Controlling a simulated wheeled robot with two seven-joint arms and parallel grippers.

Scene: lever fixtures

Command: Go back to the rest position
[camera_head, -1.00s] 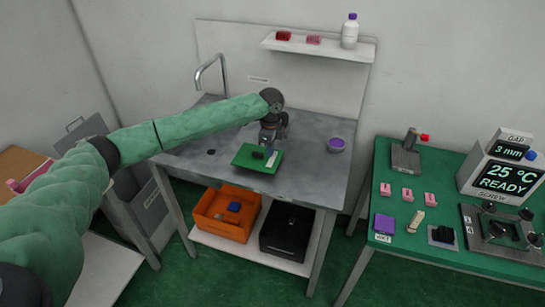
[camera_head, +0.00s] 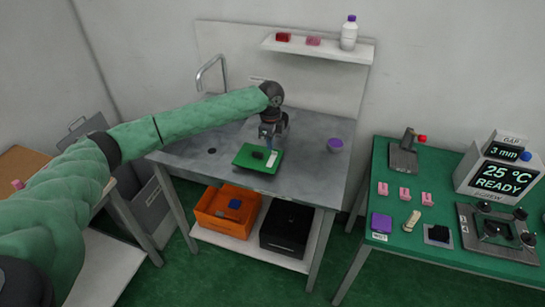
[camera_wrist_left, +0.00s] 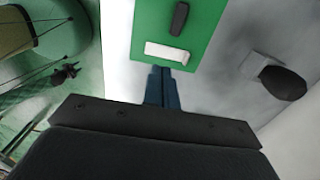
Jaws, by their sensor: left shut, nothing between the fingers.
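My left gripper (camera_head: 268,142) is shut and empty. It hangs over the metal table, just above the far edge of a green board (camera_head: 246,162). In the left wrist view its closed dark fingers (camera_wrist_left: 160,75) point at the near side of the same green board (camera_wrist_left: 145,35). On the board lie a black piece (camera_head: 258,155) and a white piece (camera_head: 272,158); the white piece (camera_wrist_left: 168,52) shows just past the fingertips in the wrist view. Whether the fingers touch the board I cannot tell. My right gripper is not in view.
A tap (camera_head: 212,72) rises behind my left arm. An orange bin (camera_head: 215,225) and a black bin (camera_head: 285,235) sit below. A green table (camera_head: 400,255) with devices stands at right.

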